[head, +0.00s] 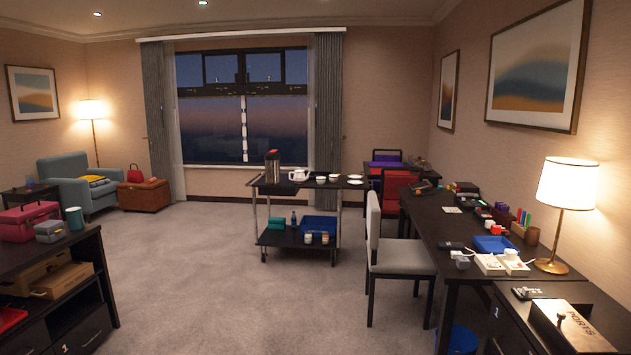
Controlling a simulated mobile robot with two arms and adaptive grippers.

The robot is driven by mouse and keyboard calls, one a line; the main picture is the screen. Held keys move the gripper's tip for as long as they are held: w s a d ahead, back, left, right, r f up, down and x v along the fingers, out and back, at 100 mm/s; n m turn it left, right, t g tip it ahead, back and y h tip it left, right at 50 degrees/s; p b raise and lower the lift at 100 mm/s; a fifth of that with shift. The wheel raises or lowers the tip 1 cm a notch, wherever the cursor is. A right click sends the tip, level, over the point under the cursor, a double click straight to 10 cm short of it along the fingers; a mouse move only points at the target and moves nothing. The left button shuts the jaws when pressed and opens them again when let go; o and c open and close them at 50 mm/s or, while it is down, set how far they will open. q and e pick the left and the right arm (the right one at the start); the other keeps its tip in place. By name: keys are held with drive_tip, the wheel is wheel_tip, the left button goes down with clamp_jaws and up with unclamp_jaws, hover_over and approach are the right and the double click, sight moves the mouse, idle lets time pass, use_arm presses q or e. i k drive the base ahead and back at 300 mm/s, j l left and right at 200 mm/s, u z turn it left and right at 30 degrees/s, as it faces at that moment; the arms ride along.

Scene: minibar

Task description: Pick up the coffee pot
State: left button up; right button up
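A dark two-tier cart (282,187) stands in the middle of the room, below the window. On its top shelf, at the left, stands a tall upright pot (271,168) with a dark reddish body, like a coffee pot or flask. A small white pot (299,175) stands just right of it. Which of the two is the coffee pot I cannot tell for sure. Both stand apart from me across the carpet. Neither of my grippers is in view.
White cups and a plate (355,177) share the cart's top. A chair (400,256) and long desk (430,220) stand at right, a dark cabinet (90,262) at left. Open carpet (215,285) lies between me and the cart.

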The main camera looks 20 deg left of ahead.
sight(298, 179)
drive_tip(key=i+j+u, duration=0.3)
drive_tip(key=i, duration=0.45)
drive_tip(key=i+u, duration=0.35)
drive_tip(key=i, duration=4.7)
